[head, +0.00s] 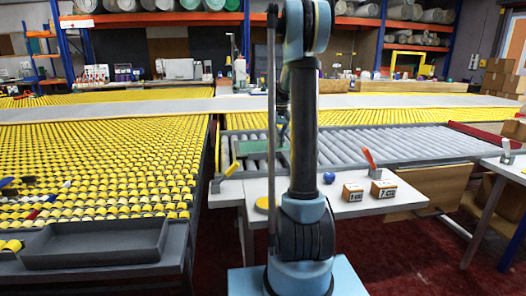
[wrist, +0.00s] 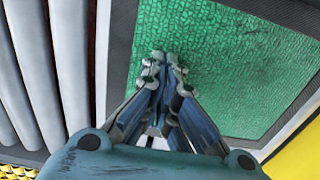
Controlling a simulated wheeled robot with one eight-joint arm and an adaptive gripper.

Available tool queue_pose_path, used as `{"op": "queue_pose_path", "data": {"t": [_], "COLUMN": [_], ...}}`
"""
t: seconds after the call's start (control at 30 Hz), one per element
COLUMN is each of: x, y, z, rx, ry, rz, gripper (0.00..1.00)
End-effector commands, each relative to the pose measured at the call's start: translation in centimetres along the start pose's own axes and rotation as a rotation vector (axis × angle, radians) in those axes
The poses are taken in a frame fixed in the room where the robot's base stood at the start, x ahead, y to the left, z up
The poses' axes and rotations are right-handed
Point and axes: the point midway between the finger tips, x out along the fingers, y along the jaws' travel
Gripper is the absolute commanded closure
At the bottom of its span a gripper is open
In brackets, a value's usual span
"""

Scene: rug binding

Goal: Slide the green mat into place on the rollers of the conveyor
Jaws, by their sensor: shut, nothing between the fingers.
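The green mat (head: 252,146) lies at the left end of the grey roller conveyor (head: 400,144), partly hidden behind my arm. In the wrist view the green mat (wrist: 225,60) fills the upper right, with a textured green middle and a grey border. Grey rollers (wrist: 28,75) run along its left side. My gripper (wrist: 164,62) is shut and empty, its fingertips over the mat's green middle near its left border. I cannot tell whether the tips touch it. In the head view my gripper (head: 284,134) is small and mostly hidden by my arm.
A table of yellow rollers (head: 100,165) with a dark tray (head: 95,243) is on the left. Bare conveyor rollers extend to the right.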

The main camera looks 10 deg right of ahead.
Motion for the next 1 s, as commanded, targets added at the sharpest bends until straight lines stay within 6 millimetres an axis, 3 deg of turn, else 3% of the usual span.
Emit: {"op": "queue_pose_path", "data": {"t": [1.0], "x": [-6.3], "y": [0.0], "z": [0.0], "rx": [0.001], "ry": [0.0], "rz": [0.0], "gripper": [1.0]}}
